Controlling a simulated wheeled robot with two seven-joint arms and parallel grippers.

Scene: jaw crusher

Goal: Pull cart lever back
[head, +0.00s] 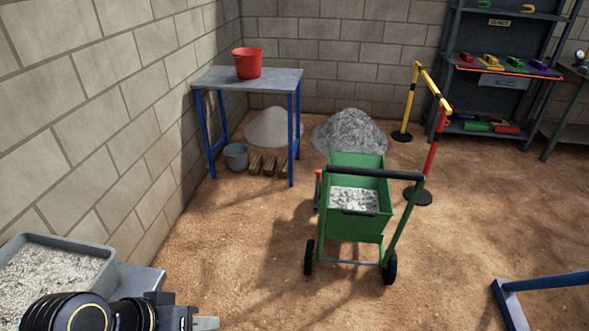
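The green cart (352,222) stands on the dirt floor right of centre, holding grey gravel. It has black wheels and a black push bar (375,173) across its near top. A small red part (318,187) shows at the cart's left side; it may be the lever, but it is too small to tell. My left gripper (206,323) is at the bottom edge, left of the cart and well apart from it. Its fingers are partly cut off, so its opening is unclear. My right gripper is out of view.
A grey tray of gravel (110,256) is at lower left. A blue-legged table (280,79) with a red bucket (247,63) stands behind. A yellow and red barrier (433,84) stands right of the cart. A blue frame (545,284) lies lower right. Open floor surrounds the cart's near side.

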